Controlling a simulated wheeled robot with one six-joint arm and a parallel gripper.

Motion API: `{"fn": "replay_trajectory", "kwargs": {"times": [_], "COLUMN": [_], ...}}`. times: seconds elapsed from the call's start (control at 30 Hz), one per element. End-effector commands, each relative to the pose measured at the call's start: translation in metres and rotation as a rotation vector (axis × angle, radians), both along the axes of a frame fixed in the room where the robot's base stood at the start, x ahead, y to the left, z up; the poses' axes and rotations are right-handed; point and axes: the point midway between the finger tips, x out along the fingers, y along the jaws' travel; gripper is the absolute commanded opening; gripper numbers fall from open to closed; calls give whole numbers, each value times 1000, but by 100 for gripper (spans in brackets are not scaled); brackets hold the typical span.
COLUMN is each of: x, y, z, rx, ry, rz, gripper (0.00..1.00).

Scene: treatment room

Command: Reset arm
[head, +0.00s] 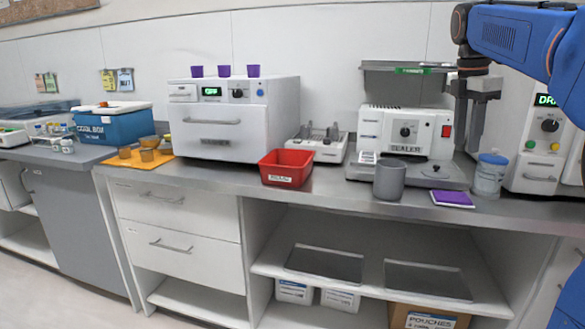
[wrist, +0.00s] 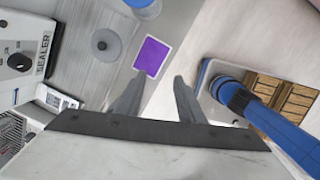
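My blue arm comes in from the upper right in the head view. My gripper (head: 470,118) points down in front of the sealer (head: 405,135), above the counter. The wrist view shows its two fingers (wrist: 155,95) spread apart with nothing between them. A purple pad with a white edge (wrist: 152,57) lies on the counter beyond the fingertips. The pad also shows in the head view (head: 453,199), below and apart from the gripper.
A grey cup (head: 389,180) and a blue-lidded jar (head: 489,174) stand near the purple pad. A red bin (head: 286,168) sits left on the counter (head: 335,199). A sterilizer (head: 234,118) with purple cups on top and a blue cool box (head: 112,125) stand further left.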

Motion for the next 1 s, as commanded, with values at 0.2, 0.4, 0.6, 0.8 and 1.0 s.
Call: {"fn": "replay_trajectory", "kwargs": {"times": [0.2, 0.4, 0.6, 0.8, 1.0], "x": [-14, -31, -61, -107, -156], "y": [10, 22, 39, 65, 87], "z": [-9, -21, -43, -84, -134], "rx": [9, 23, 50, 109, 187], "ry": [-28, -67, -124, -206, -278], "rz": [-72, -173, -328, -570, -824], "gripper": [35, 35, 35, 35, 35]}}
